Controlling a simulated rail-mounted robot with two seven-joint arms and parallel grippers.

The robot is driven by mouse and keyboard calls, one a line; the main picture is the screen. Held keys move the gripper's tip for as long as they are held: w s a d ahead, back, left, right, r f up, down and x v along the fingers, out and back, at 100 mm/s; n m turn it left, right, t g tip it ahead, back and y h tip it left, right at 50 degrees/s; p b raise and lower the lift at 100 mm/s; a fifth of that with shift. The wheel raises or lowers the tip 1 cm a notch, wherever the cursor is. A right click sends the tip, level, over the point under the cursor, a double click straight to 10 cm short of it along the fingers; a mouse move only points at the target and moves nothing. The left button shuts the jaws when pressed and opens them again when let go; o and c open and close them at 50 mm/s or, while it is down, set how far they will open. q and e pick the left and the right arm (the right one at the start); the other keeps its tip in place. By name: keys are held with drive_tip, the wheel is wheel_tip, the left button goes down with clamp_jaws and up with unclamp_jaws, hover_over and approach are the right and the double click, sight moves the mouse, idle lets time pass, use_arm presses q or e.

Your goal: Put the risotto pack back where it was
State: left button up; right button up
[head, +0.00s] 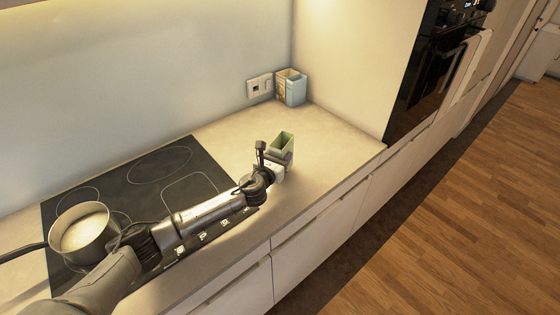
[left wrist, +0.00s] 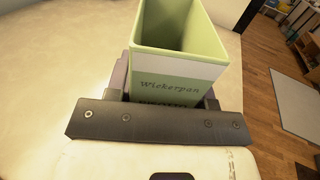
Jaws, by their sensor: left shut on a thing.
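The green pack (head: 283,142) is above or on the counter to the right of the hob; I cannot tell whether it touches the counter. It is upright and open at the top. My right gripper is not in view.
Two other packs, one beige (head: 283,85) and one light blue (head: 295,91), stand in the back corner by a wall socket (head: 259,85). A pot (head: 84,232) sits on the black hob (head: 140,180). The counter between the held pack and the corner is clear.

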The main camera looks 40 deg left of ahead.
use_arm(q)
drive_tip(key=shift+f, duration=0.7)
drive_tip(key=shift+f, duration=0.15)
drive_tip(key=o, duration=1.1)
drive_tip(key=shift+r, duration=0.2)
drive_tip(key=s, duration=0.4)
drive_tip(key=s+d+p, duration=0.1)
drive_tip(key=s, duration=0.3)
drive_tip(key=s+d, duration=0.1)
drive_tip(key=s, duration=0.2)
drive_tip(key=shift+s+d+p, duration=0.2)
drive_tip(key=shift+s+p, duration=0.15)
drive_tip(key=shift+s, duration=0.05)
